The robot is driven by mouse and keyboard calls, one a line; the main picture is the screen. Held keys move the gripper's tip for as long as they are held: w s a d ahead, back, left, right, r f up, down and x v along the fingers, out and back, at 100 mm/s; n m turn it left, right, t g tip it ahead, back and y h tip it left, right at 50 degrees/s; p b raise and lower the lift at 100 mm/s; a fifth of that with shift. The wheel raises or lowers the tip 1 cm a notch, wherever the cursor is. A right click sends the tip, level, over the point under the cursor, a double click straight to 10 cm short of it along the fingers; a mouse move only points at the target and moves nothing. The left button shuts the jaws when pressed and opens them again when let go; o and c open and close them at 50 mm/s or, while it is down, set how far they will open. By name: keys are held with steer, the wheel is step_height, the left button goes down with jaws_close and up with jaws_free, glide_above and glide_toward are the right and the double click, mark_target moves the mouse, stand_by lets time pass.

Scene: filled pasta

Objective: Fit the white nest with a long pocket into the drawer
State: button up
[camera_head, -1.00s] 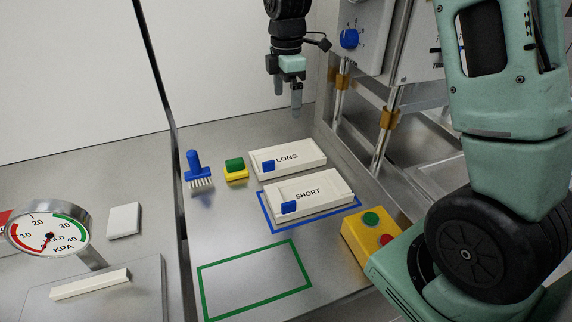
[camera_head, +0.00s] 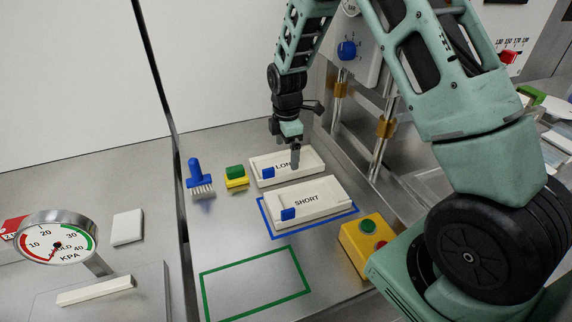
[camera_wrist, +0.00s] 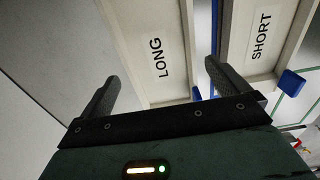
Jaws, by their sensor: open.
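The white nest marked LONG (camera_head: 312,160) lies at the back of the steel worktop, with a blue block (camera_head: 268,173) at its left end. The white nest marked SHORT (camera_head: 322,206) lies just in front, in the blue outline (camera_head: 352,211), with its own blue block (camera_head: 288,214). My gripper (camera_head: 295,157) is open above the LONG nest and partly hides its label. In the wrist view my two fingers (camera_wrist: 165,85) spread on either side of the LONG nest (camera_wrist: 150,45); whether they touch it I cannot tell. The drawer cannot be made out.
A blue brush (camera_head: 198,178) and a green-and-yellow block (camera_head: 236,177) lie left of the nests. A yellow button box (camera_head: 352,243) stands at the right. The green outline (camera_head: 255,283) in front is empty. A pressure gauge (camera_head: 58,240) stands at far left.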

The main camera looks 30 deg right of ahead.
mark_target(286, 165)
steer(key=shift+a+f+p, duration=0.1)
steer(key=shift+f+p, duration=0.3)
steer(key=shift+f, duration=1.45)
steer(key=c, duration=0.7)
